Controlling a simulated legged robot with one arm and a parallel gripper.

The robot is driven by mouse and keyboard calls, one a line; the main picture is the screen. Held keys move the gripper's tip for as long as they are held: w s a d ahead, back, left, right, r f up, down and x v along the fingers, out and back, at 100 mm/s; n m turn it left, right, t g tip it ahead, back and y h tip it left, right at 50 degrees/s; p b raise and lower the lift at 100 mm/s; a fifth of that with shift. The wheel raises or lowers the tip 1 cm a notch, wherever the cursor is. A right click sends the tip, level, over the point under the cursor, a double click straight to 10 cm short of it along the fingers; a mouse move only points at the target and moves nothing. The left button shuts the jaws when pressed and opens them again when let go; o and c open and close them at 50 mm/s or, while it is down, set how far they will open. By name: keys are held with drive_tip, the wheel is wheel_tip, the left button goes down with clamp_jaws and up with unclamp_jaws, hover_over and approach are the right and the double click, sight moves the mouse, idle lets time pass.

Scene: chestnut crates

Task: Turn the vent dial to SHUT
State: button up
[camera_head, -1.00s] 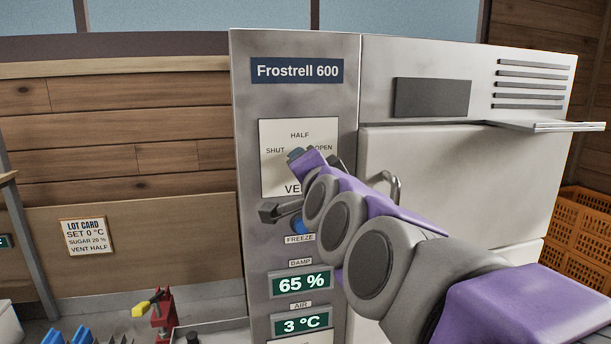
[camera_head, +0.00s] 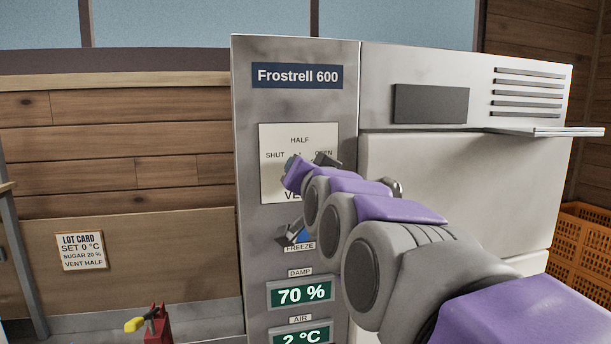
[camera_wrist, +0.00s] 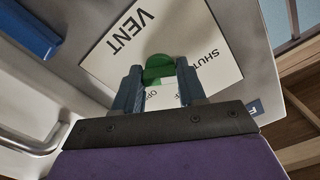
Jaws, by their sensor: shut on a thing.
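The vent dial (camera_wrist: 158,68) is a green knob on a white plate (camera_head: 270,182) on the front of the Frostrell 600 cabinet. The plate reads SHUT at left, HALF at top and OPEN at right. In the wrist view, my gripper (camera_wrist: 160,84) has its two blue-grey fingers on either side of the dial and is shut on it. In the head view, my gripper (camera_head: 298,172) and arm cover the dial and part of the plate. I cannot tell which mark the dial points at.
A blue control (camera_head: 303,236) sits above the FREEZE label, close below my gripper. The DAMP display (camera_head: 300,293) reads 70 %, and the AIR display (camera_head: 302,336) reads 2 °C. A lot card (camera_head: 81,251) says VENT HALF. Orange crates (camera_head: 578,250) stand at right.

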drive_tip(key=shift+f, duration=0.25)
drive_tip(key=o, duration=1.1)
drive_tip(key=shift+w+r, duration=0.1)
drive_tip(key=shift+r, duration=0.05)
drive_tip(key=shift+c, duration=0.2)
drive_tip(key=v, duration=1.7)
drive_tip(key=shift+r, duration=0.1)
